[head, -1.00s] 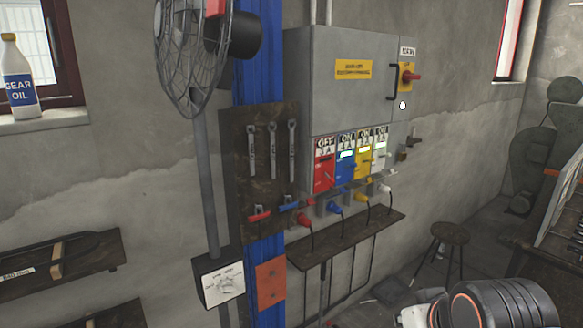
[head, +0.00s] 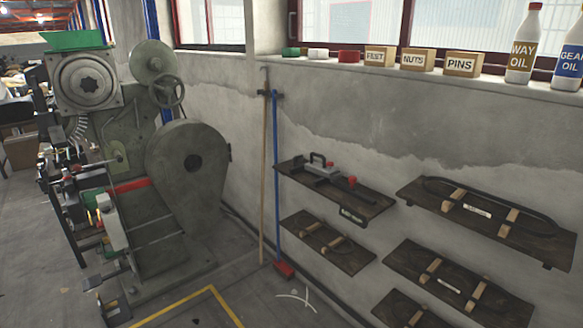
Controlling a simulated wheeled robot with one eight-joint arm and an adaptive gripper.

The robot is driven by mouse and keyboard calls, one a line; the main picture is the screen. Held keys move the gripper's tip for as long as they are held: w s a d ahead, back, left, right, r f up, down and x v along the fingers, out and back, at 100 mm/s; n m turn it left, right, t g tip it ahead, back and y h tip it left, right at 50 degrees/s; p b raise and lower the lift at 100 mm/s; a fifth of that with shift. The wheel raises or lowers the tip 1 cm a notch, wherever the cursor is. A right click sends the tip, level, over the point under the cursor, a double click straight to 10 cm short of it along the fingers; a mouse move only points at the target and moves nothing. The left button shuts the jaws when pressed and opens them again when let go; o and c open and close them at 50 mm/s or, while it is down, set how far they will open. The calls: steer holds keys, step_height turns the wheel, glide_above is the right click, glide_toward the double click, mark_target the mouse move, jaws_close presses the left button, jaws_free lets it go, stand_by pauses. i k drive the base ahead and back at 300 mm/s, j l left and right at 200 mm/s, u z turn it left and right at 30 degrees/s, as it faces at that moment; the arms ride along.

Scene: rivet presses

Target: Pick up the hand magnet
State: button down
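A small dark label hangs at that shelf's front edge, too small to read. My gripper is not in view.
A large green-grey press (head: 190,165) stands at the left. A blue-handled broom (head: 275,180) leans by the wall. Other wall shelves (head: 480,215) hold dark curved parts. Boxes and bottles line the windowsill (head: 400,75).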

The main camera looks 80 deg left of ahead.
mark_target(313, 166)
steer(key=u, duration=2.45)
steer(key=i+l+u, duration=0.2)
steer(key=i, duration=0.45)
